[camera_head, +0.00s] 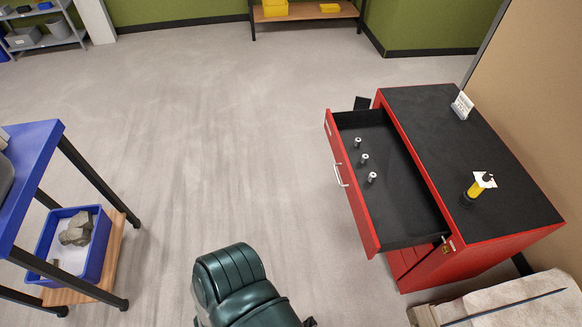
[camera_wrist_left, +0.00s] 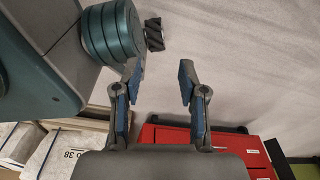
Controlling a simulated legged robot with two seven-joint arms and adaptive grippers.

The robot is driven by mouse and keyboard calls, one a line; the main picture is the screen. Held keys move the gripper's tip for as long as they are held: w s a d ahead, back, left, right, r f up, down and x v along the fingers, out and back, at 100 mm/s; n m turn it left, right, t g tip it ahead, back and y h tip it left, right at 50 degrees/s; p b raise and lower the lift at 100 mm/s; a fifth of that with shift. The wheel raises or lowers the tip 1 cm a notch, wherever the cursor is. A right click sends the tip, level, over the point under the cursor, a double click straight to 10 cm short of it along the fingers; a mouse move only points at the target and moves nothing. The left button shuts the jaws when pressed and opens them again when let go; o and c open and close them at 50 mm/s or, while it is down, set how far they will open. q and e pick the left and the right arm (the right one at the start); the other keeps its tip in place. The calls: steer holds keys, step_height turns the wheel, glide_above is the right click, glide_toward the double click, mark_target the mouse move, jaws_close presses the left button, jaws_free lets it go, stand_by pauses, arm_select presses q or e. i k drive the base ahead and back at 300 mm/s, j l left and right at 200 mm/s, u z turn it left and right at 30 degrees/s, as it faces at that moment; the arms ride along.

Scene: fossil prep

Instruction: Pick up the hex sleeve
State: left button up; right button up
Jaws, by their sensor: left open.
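Three small metallic cylindrical pieces stand in the open drawer (camera_head: 405,207) of the red cabinet in the head view: a far one (camera_head: 357,142), a middle one (camera_head: 364,159) and a near one (camera_head: 371,177). They are too small to tell which is the hex sleeve. My left gripper (camera_wrist_left: 161,78) shows in the left wrist view, open, with nothing between its fingers. It is not clearly seen in the head view, away from the drawer. My right gripper is not in view.
The red cabinet (camera_head: 499,247) has a black top bearing a yellow-and-black item (camera_head: 474,190) and a small white sign (camera_head: 462,105). A blue-topped table (camera_head: 32,165) stands left, with a blue bin (camera_head: 97,254) of rocks below. Pale blocks (camera_head: 520,302) lie lower right. The floor between is clear.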

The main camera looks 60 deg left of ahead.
mark_target(372, 176)
steer(key=i+j+u, duration=0.25)
steer(key=u, duration=0.15)
steer(key=i+j+u, duration=0.55)
steer(key=u, duration=0.25)
steer(key=i+j, duration=0.1)
steer(key=i, duration=0.2)
